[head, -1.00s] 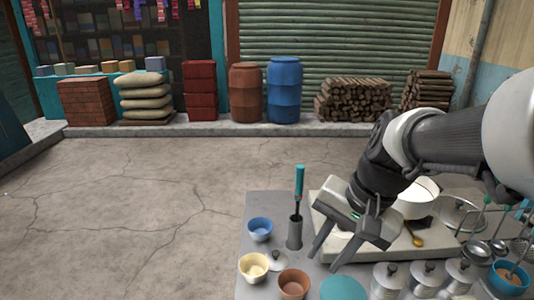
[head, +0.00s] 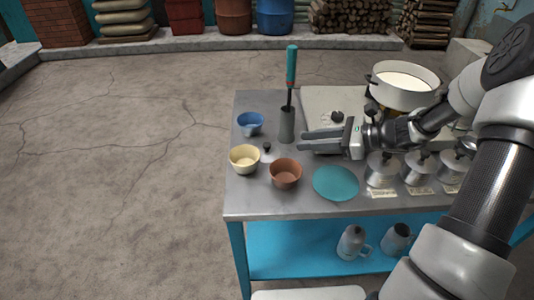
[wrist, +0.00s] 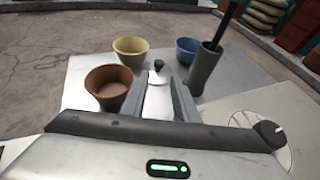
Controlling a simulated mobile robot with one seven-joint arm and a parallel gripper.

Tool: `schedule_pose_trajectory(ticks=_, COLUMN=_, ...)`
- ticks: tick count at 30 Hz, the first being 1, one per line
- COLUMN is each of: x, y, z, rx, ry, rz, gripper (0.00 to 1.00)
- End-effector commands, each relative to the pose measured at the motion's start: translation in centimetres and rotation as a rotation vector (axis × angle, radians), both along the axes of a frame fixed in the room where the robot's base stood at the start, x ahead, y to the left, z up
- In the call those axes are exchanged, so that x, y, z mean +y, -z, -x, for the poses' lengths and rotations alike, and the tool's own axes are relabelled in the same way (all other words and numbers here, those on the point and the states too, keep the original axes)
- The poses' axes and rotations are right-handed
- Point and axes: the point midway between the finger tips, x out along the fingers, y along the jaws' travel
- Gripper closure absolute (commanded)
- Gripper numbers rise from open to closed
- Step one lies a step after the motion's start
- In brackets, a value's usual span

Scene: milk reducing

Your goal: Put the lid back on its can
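A small silver lid (head: 267,153) with a dark knob lies on the metal table between the cream bowl and the grey tool cylinder. In the wrist view the lid (wrist: 158,76) shows just beyond my fingertips. Several silver cans (head: 382,170) stand in a row at the right, with labels in front. Those I see clearly seem to have knobbed tops; the farther ones are partly hidden by my arm, and I cannot tell which is open. My gripper (head: 303,141) is open and empty, reaching left over the table, its fingers pointing toward the lid without visibly touching it.
Near the lid are a cream bowl (head: 244,158), a brown bowl (head: 285,173), a blue bowl (head: 250,123) and a grey cylinder (head: 287,126) holding a teal-handled tool. A teal disc (head: 336,183) lies in front. A white pot (head: 404,86) stands behind on a pale slab.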

Motion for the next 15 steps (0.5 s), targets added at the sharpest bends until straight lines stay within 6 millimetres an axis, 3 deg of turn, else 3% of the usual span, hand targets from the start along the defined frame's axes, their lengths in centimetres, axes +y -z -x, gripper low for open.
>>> schedule_pose_trajectory(ticks=9, x=5.8, y=2.9, z=-2.2, rx=0.0, ry=-0.004, rz=0.001, gripper=0.72)
schedule_pose_trajectory(ticks=15, x=7.3, y=3.3, z=-2.8, rx=0.0, ry=-0.004, rz=0.002, gripper=0.72)
